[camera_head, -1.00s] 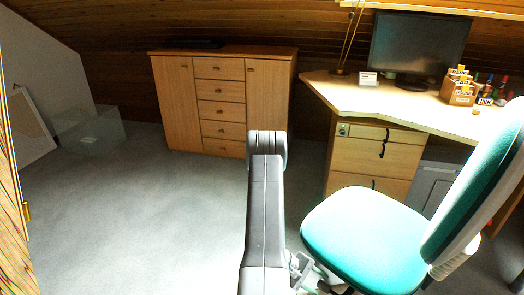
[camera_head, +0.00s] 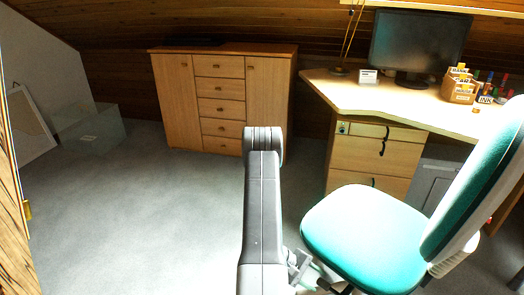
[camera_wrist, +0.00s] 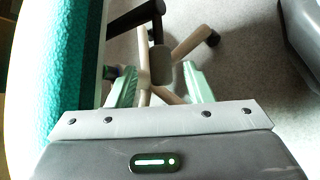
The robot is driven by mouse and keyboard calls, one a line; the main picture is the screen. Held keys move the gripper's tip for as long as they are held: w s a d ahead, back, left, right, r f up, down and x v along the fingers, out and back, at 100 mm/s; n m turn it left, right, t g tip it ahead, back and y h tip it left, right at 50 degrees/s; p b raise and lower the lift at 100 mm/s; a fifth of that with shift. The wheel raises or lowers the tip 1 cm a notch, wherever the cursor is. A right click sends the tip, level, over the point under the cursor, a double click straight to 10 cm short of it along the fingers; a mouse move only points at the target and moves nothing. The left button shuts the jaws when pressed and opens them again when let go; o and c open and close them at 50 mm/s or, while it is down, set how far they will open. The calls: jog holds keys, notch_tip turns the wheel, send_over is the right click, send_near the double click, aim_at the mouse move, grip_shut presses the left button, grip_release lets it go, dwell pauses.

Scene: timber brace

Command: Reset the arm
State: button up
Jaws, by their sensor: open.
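My arm rises in the lower middle of the head view, its grey link standing up in front of the floor. My gripper shows in the wrist view (camera_wrist: 162,84), with its two pale green fingers spread apart and nothing held between them. Behind the fingers are the base and castors of the office chair (camera_wrist: 152,72). In the head view my gripper is mostly hidden, with only small grey parts showing beside the arm link, close to the chair.
The teal chair (camera_head: 365,235) stands just right of my arm. A desk (camera_head: 385,97) with a monitor (camera_head: 418,42) and a box (camera_head: 460,90) is behind it. A wooden cabinet (camera_head: 221,100) is at the back. The carpet at left is open, with a clear box (camera_head: 95,130) near the wall.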

aim_at(329, 289)
jog(key=b+x, duration=0.1)
jog(key=x, duration=0.5)
jog(key=shift+s+d+f, duration=0.15)
jog(key=shift+d+f, duration=0.1)
jog(key=shift+f, duration=0.05)
jog(key=shift+s+d+f+n+g+h+p, duration=0.1)
jog(key=shift+d+f+n+g+h+p, duration=0.15)
jog(key=shift+f+g+h, duration=0.4)
